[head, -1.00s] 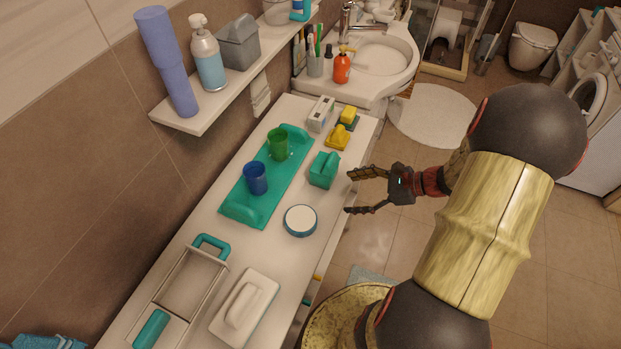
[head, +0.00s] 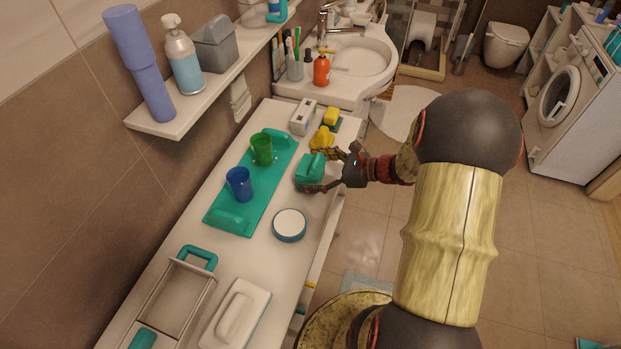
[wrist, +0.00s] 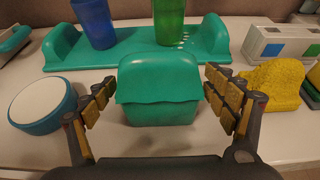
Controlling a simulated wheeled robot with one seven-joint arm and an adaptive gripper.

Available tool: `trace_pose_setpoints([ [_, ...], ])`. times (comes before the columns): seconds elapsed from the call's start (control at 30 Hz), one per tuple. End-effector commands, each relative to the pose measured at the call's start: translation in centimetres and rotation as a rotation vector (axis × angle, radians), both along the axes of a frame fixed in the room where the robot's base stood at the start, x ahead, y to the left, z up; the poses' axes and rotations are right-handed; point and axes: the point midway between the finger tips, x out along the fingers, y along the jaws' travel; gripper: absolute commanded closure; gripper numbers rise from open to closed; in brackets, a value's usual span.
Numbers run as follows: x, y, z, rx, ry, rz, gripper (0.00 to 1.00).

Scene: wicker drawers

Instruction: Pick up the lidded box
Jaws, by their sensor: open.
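The lidded box is a small teal box (head: 310,169) with an overhanging lid. It stands upright near the front edge of the white counter. In the wrist view the teal box (wrist: 158,88) sits in the middle, between the fingers. My gripper (head: 322,170) is at the box with its fingers spread to either side. In the wrist view my gripper (wrist: 160,100) is open, and gaps show between both fingers and the box sides. The far side of the box is hidden.
A teal tray (head: 232,219) with a blue cup (head: 239,184) and a green cup (head: 261,149) lies behind the box. A round white-topped tin (head: 289,224) is on one side. A yellow object (wrist: 270,85) is close to the right finger.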

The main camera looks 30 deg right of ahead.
Motion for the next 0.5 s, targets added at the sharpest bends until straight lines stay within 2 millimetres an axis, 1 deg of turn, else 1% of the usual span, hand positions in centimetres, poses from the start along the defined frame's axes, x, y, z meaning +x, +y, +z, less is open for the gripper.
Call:
trace_pose_setpoints([
  [0.23, 0.16, 0.11, 0.01, -0.001, -0.001, 0.000, 0.14],
  [0.5, 0.14, 0.10, 0.00, -0.001, -0.001, 0.000, 0.29],
])
